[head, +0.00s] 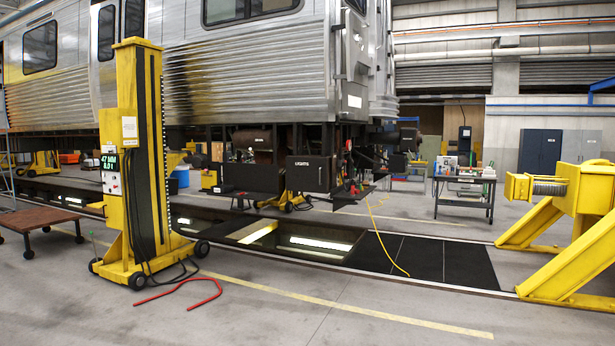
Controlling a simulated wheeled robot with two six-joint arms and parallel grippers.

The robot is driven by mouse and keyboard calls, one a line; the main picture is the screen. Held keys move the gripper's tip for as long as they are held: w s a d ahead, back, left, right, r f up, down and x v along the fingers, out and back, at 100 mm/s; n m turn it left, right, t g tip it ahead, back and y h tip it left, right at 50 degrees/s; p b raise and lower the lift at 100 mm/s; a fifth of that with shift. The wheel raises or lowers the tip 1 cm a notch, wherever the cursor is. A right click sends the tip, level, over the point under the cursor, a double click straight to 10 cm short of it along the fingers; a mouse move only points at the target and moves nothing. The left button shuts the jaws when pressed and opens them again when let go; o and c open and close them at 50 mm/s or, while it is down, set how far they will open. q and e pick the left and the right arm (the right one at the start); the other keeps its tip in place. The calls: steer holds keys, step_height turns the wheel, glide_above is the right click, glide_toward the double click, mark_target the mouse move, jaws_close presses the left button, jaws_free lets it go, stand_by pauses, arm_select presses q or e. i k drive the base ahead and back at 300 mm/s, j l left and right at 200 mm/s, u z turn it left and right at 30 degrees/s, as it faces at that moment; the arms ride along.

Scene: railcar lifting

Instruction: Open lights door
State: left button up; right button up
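The lights door (308,174) is a small black panel marked "LIGHTS" on a box under the end of the silver railcar (255,70). It looks closed, hanging flat and upright, though it is too small to be sure. A larger plain black box (252,178) hangs just to its left. Neither of my grippers shows in the head view, and the lights door is some distance away across the floor.
An open pit (300,242) runs beneath the car. Yellow buffer frames (575,235) stand at the right. The front floor is mostly clear.

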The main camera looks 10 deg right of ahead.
mark_target(302, 174)
steer(key=i+l+z, duration=0.2)
steer(key=i, duration=0.15)
steer(key=i+z, duration=0.15)
steer(key=i, duration=0.2)
steer(key=i+l+z, duration=0.1)
steer(key=i+z, duration=0.25)
steer(key=i, duration=3.55)
steer(key=i+u, duration=0.1)
steer(key=i, duration=0.5)
steer(key=i+l+u, duration=0.1)
steer(key=i, duration=0.55)
steer(key=i+l, duration=0.15)
steer(key=i, duration=0.45)
steer(key=i+l+u, duration=0.1)
steer(key=i+u, duration=0.15)
steer(key=i, duration=0.15)
steer(key=i+l+u, duration=0.2)
steer(key=i, duration=0.2)
